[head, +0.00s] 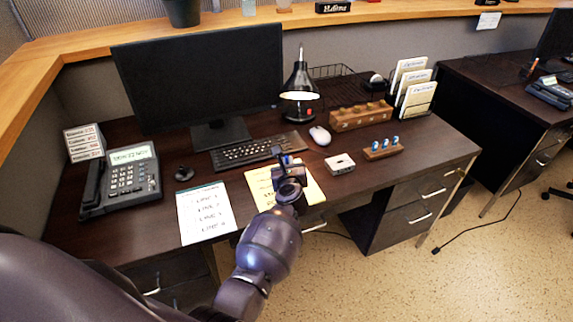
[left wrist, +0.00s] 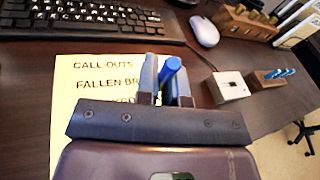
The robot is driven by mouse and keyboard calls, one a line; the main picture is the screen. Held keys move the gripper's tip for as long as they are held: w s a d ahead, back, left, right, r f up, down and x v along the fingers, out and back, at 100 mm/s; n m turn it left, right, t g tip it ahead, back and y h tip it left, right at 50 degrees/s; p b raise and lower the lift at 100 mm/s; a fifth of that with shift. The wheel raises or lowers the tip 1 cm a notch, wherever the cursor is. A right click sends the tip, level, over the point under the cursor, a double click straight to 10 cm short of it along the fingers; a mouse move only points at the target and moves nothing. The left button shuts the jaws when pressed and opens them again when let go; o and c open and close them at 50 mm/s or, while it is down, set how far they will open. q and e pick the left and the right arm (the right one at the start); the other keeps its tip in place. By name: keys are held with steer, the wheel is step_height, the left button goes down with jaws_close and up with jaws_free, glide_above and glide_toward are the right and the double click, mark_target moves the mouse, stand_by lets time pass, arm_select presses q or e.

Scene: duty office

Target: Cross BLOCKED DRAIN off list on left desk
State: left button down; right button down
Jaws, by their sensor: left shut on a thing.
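The list is a yellow sheet (head: 262,193) on the left desk (head: 440,150), in front of the keyboard. In the left wrist view the list (left wrist: 85,100) reads CALL-OUTS with a line starting FALLEN BR below. Lower lines are hidden by my gripper, and I cannot see a BLOCKED DRAIN line. My left gripper (left wrist: 166,80) is shut on a blue marker (left wrist: 171,68), held between its two fingers. In the head view the left gripper (head: 281,157) is over the upper part of the list; I cannot tell whether the marker touches paper. My right gripper is not in view.
A white printed sheet (head: 206,213) lies left of the list, near a desk phone (head: 122,180). A keyboard (head: 258,150), lamp (head: 300,85) and mouse (head: 320,135) stand behind. A small white box (head: 340,163) and a wooden holder (head: 383,152) with blue items are to the right.

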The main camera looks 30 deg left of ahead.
arm_select(q)
steer(key=shift+w+d, duration=0.2)
steer(key=shift+d, duration=0.05)
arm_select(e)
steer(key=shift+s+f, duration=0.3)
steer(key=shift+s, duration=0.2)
arm_select(q)
steer(key=shift+w+d, duration=0.1)
steer(key=shift+w, duration=0.1)
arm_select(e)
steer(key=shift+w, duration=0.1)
arm_select(q)
steer(key=shift+w+d, duration=0.15)
steer(key=shift+w, duration=0.05)
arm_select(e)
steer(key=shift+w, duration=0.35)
arm_select(q)
steer(key=shift+w+d+b, duration=0.15)
steer(key=shift+b, duration=0.2)
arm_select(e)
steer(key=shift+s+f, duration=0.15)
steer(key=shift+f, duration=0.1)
arm_select(q)
steer(key=shift+w+d, duration=0.1)
steer(key=shift+w, duration=0.05)
steer(key=shift+d, duration=0.1)
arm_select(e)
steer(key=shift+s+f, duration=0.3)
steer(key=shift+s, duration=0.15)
